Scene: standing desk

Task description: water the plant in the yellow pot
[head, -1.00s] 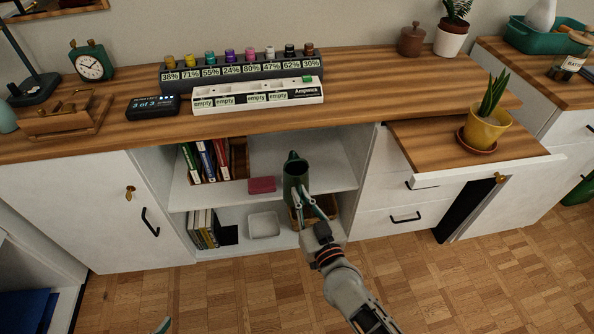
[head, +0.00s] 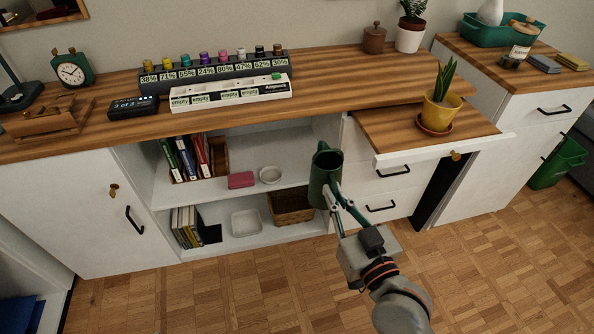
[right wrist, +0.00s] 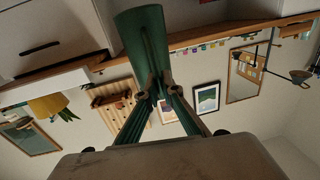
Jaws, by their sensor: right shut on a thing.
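The yellow pot (head: 441,112) with a spiky green plant (head: 445,80) stands on a terracotta saucer (head: 435,128) on the lower wooden surface at the right. A dark green watering vessel (head: 325,168) is in my right gripper (head: 336,207), out in front of the shelves and to the left of the pot. My right gripper is shut on it. In the right wrist view the vessel (right wrist: 143,45) fills the space between the fingertips, and the yellow pot (right wrist: 50,105) shows at the left. Whether the vessel holds water cannot be seen. My left gripper is not in view.
A pull-out front edge (head: 445,149) juts below the pot. The floor (head: 480,270) in front is clear.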

